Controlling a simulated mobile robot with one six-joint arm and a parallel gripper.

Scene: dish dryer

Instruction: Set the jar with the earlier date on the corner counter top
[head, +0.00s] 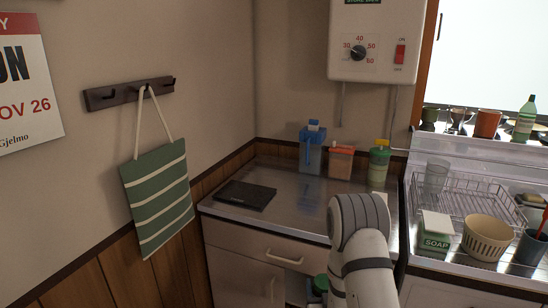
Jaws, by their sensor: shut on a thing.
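The corner counter top (300,207) is a grey shiny surface in the corner, under the white heater. A green round lid-like thing (320,284) shows low in the picture, just left of my arm, in front of the cabinet below the counter; it may be a jar, mostly hidden by my arm and the picture's edge. No date can be read on it. My arm rises in front of the counter's right part. My gripper is hidden, so I cannot see what it holds.
A dark flat slab (245,195) lies at the counter's left. The middle is clear. A wire rack (465,190) and soap box (436,232) stand right.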

